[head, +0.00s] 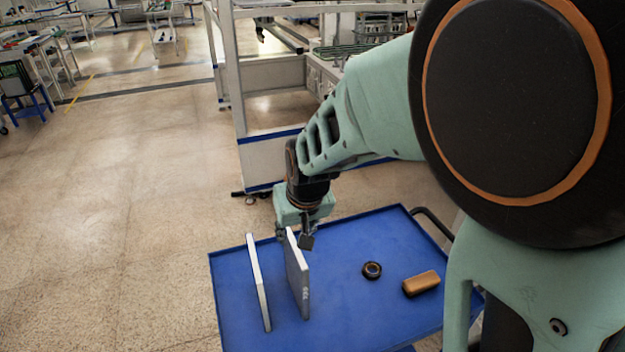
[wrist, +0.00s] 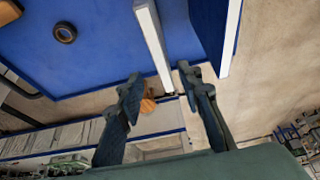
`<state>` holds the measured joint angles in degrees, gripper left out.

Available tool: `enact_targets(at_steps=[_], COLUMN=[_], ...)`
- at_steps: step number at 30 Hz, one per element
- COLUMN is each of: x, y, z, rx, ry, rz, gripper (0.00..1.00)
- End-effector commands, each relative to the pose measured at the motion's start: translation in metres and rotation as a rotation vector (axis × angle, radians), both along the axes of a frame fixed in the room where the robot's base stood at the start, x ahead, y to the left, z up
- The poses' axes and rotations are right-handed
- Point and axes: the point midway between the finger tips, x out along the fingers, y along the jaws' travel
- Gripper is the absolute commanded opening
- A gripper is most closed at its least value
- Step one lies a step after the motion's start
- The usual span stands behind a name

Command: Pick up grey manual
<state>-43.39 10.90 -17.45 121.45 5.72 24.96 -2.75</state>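Two thin, manual-like slabs stand upright on the blue cart top (head: 340,300). The right one, with a grey side face (head: 299,280), appears to be the grey manual; its pale edge shows in the wrist view (wrist: 152,40). The other slab (head: 258,282) stands to its left, and its blue face shows in the wrist view (wrist: 208,28). My gripper (head: 303,238) is at the top far end of the grey manual. In the wrist view my gripper (wrist: 160,76) has its fingers spread, with the manual's end between them in the picture. Contact cannot be told.
A dark ring (head: 372,270) and a brown block (head: 421,283) lie on the cart to the right of the manuals. The cart has a raised rim and a dark handle (head: 433,222). A white frame structure (head: 265,150) stands behind. Open floor lies left.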

Motion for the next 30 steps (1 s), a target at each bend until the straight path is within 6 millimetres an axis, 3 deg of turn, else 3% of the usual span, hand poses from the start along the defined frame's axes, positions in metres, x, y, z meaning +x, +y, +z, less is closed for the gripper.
enact_targets(at_steps=[4, 12, 20, 30], x=[-0.005, 0.009, 0.013, 0.022], y=[0.005, 0.011, 0.012, 0.014], z=[-0.014, -0.049, -0.065, -0.105], rx=[-0.008, -0.006, -0.006, -0.006], ry=[0.017, 0.015, 0.015, 0.015], rz=[0.017, 0.014, 0.013, 0.014], gripper=[0.33, 0.33, 0.33, 0.33])
